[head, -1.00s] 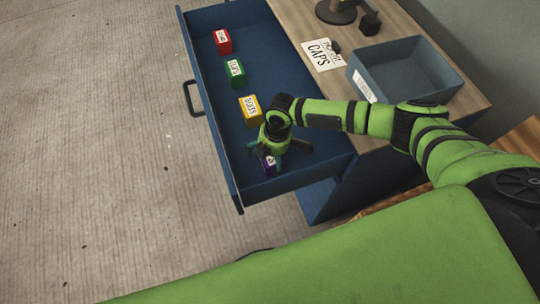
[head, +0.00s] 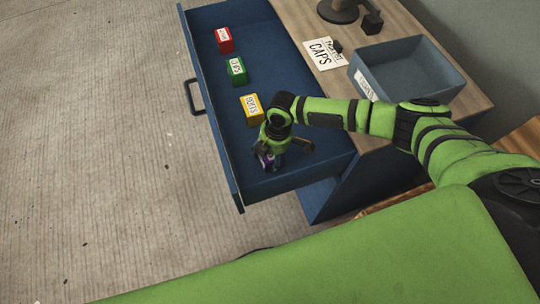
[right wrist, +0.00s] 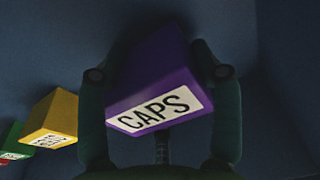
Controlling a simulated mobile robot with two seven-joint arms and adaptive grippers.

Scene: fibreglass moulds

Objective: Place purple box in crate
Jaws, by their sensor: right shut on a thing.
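The purple box (head: 267,161) is at the near end of the open blue drawer (head: 285,183), mostly hidden under my right gripper (head: 270,155) in the head view. In the right wrist view the purple box (right wrist: 160,85) shows a white label reading CAPS. The fingers of my right gripper (right wrist: 160,100) are on both sides of it, shut on it. I cannot tell whether the box is off the drawer floor. The blue-grey crate (head: 408,92) stands on the desk top to the right, with a label on its front, and looks empty. My left gripper is not in view.
Yellow (head: 251,109), green (head: 237,71) and red (head: 224,40) boxes stand in a row in the drawer. A paper sign reading CAPS (head: 324,53) lies beside the crate. A dark stand (head: 338,10) is at the desk's back. The drawer walls surround my gripper.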

